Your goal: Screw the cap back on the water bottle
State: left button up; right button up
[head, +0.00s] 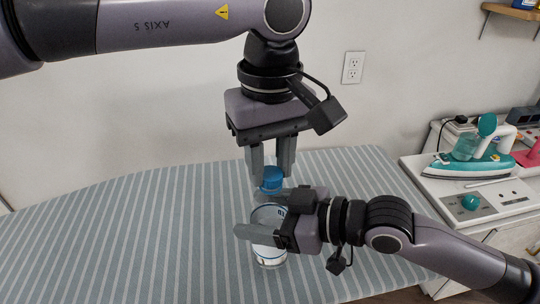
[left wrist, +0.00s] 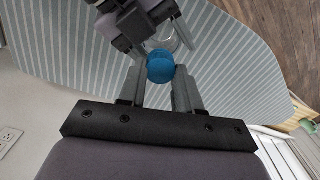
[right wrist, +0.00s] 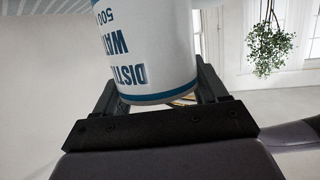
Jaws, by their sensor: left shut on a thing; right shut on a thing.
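The water bottle (head: 270,255) is white with blue print and stands upright over the striped board in the head view. My right gripper (head: 262,237) is shut around its body from the right. The bottle's label and blue band fill the upper part of the right wrist view (right wrist: 150,60), between the right fingers (right wrist: 158,95). The blue cap (head: 271,177) is held between the fingertips of my left gripper (head: 270,172), which points down from above. The cap also shows in the left wrist view (left wrist: 161,68). It is over the bottle's top; whether it touches the neck is hidden.
The striped ironing board (head: 130,235) is otherwise clear, with free room on the left. A wall outlet (head: 353,67) is behind.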

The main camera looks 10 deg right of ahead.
grip_shut()
pick_arm(q)
jog(key=m, duration=0.4)
jog(key=shift+f, duration=0.1)
jog(key=m, duration=0.3)
jog(key=shift+d+m, duration=0.1)
jog(key=shift+m, duration=0.2)
jog(key=m, duration=0.4)
jog(key=shift+m, duration=0.4)
jog(key=m, duration=0.3)
jog(key=shift+m, duration=0.4)
jog(key=o, duration=1.1)
